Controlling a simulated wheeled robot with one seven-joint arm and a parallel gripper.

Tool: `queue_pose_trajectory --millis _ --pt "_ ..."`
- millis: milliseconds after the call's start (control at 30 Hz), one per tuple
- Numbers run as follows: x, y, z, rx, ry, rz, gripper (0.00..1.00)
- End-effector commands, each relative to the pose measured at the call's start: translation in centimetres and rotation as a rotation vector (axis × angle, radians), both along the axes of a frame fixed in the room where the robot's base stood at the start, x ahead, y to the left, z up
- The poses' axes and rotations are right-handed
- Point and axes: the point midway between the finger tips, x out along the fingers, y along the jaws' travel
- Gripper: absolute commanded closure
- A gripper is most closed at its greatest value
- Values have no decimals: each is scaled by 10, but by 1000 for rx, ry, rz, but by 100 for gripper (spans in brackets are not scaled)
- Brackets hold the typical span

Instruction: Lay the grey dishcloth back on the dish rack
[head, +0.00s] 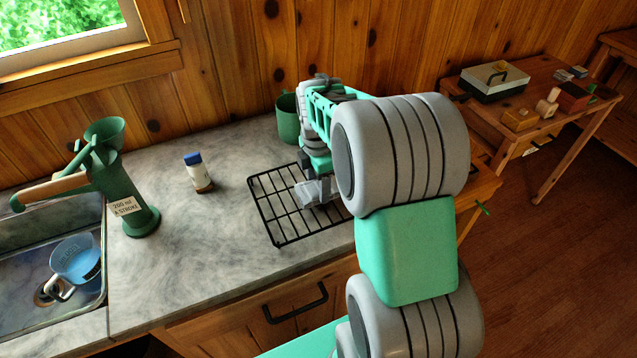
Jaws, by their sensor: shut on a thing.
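The dish rack (276,241) is a black wire grid lying flat on the grey stone counter. My gripper (318,196) is over the rack's right part, low and pointing down. It is shut on a small pale grey piece (306,193), which looks like the grey dishcloth. My arm and gripper hide much of it and the right side of the rack. I cannot tell whether the cloth touches the bars.
A green canister (287,119) stands behind the rack, close to my arm. A blue-capped bottle (198,173) stands left of the rack. A green pump (127,190) is beside the sink (95,303), which holds a blue jug (76,260).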

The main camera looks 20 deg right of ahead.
Motion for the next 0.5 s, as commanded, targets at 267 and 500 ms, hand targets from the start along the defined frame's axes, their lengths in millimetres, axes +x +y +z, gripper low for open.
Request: queue_pose_trajectory --millis 267,500 --pt "0 0 -2 0 0 0 100" --pt "0 0 -5 0 0 0 100"
